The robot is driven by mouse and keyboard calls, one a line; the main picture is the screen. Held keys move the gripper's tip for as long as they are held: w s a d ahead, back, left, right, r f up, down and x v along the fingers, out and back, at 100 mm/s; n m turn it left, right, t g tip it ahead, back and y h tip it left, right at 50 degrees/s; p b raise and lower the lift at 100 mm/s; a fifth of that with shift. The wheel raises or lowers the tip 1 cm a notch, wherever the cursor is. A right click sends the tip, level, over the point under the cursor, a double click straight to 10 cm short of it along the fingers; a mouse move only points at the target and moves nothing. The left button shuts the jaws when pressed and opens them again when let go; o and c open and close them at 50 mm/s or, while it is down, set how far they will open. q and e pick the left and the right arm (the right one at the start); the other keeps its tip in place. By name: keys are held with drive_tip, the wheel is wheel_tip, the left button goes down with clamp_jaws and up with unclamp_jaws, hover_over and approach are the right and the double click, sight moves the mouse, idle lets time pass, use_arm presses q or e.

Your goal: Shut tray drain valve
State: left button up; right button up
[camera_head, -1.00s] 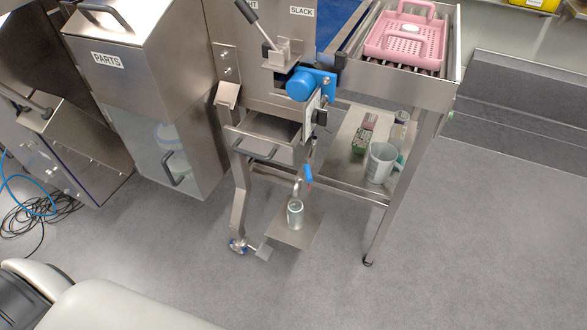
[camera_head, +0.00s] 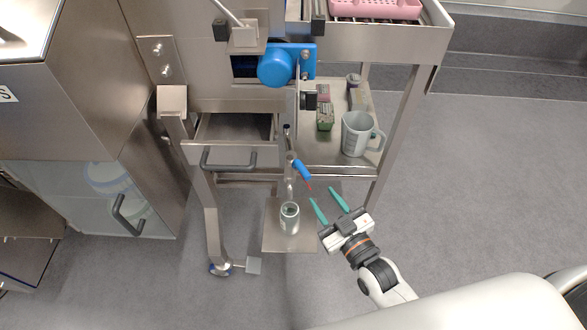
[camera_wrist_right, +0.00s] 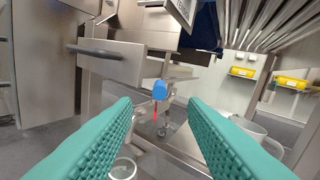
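The drain valve's blue lever (camera_head: 302,170) juts out right of a vertical metal pipe (camera_head: 290,178) under the tray drawer (camera_head: 230,153). It also shows in the right wrist view as a blue handle (camera_wrist_right: 159,91), between and beyond the fingers. The open fingers (camera_wrist_right: 160,135) fill the lower sides of the right wrist view. My left gripper is not in view.
A lower shelf (camera_head: 315,152) right of the valve holds a measuring jug (camera_head: 358,133), a green box (camera_head: 325,118) and other small items. The stand's leg (camera_head: 395,135) is right of these. Floor on the right is clear.

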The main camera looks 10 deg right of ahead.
sight(300, 166)
drive_tip(key=x, duration=1)
drive_tip(key=shift+w, duration=0.2)
clamp_jaws()
